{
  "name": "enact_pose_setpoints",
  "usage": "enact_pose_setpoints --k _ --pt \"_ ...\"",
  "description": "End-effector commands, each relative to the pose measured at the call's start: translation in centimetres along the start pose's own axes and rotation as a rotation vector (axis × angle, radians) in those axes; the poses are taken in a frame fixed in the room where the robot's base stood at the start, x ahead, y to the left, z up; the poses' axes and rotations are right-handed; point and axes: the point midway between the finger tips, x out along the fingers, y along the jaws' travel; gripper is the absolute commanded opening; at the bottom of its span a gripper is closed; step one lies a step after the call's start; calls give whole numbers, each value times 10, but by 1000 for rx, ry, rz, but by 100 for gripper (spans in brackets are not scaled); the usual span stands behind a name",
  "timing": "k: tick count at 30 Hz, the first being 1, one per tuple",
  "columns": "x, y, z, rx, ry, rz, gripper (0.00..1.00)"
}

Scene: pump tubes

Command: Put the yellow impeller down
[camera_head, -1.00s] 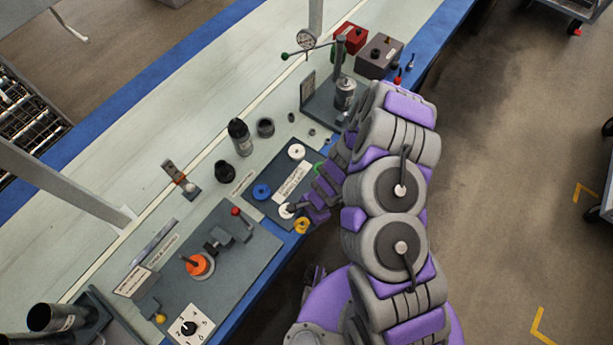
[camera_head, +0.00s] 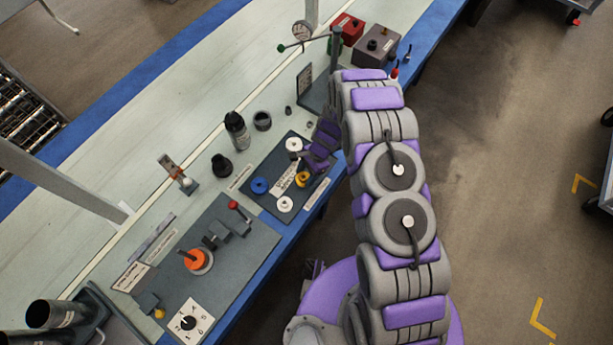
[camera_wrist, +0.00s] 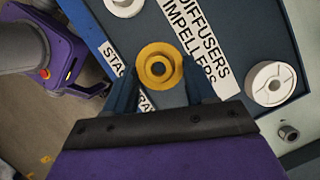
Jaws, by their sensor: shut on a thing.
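The yellow impeller (camera_head: 303,179) is a small ring-shaped part with a hole in its middle. In the wrist view the yellow impeller (camera_wrist: 158,64) sits between the two fingers of my gripper (camera_wrist: 160,76), which is shut on it. In the head view my gripper (camera_head: 309,168) reaches down to it over the right part of the dark labelled tray (camera_head: 262,204). The impeller is over the tray beside the white "Diffusers Impellers" label (camera_wrist: 195,40). I cannot tell whether it touches the tray.
A blue ring (camera_head: 259,186), a white ring (camera_head: 285,204) and another white ring (camera_head: 294,144) lie on the tray. A dark fixture plate with an orange part (camera_head: 196,260) is at the lower left.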

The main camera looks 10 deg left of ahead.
Motion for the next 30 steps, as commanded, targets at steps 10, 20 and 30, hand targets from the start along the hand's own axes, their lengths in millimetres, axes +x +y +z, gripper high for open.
enact_pose_setpoints --k 10,20,30 --pt "32 -2 -17 0 -1 -1 12" --pt "33 -3 -18 0 0 -2 12" --pt "35 -2 -16 0 0 2 81"
